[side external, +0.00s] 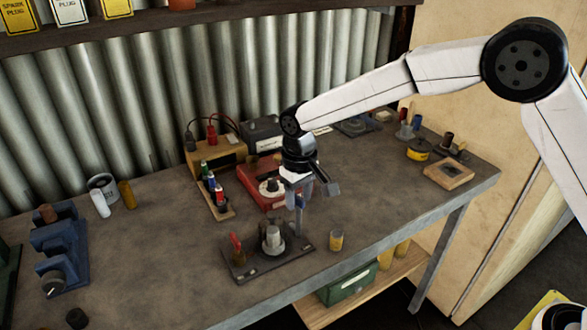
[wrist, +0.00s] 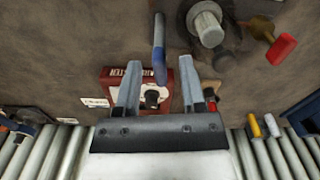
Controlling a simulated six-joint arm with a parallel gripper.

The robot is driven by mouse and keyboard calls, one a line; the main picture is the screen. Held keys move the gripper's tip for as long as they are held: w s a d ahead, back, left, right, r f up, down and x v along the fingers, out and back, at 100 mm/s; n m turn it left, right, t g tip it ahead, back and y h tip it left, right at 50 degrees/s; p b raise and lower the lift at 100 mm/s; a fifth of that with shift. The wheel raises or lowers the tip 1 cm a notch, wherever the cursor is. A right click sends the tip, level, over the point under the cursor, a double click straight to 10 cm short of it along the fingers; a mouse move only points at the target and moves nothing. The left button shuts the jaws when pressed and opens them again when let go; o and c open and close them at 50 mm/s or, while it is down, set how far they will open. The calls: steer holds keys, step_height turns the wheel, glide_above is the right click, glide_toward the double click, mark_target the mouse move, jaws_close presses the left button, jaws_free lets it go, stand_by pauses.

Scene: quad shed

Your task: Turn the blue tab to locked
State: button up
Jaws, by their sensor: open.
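The blue tab (wrist: 159,45) stands up from a dark plate (side external: 258,265) on the bench. In the side view the blue tab (side external: 299,201) is partly hidden by my gripper. The same plate carries a pale round knob (side external: 272,238) and a red tab (side external: 236,244); the red tab also shows in the wrist view (wrist: 282,48). My gripper (wrist: 159,70) is open and points down over the plate's far right corner. In the wrist view the blue tab lies in line with the gap between the fingers. I cannot tell whether they touch it.
A red box (side external: 262,170) with a black knob sits just behind. A wooden rack (side external: 221,208) of coloured plugs stands to its left.

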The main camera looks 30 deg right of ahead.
jaws_close()
steer(key=shift+n, duration=0.4)
steer(key=n, duration=1.1)
steer(key=shift+n, duration=0.3)
steer(key=n, duration=0.3)
steer(key=shift+n, duration=0.4)
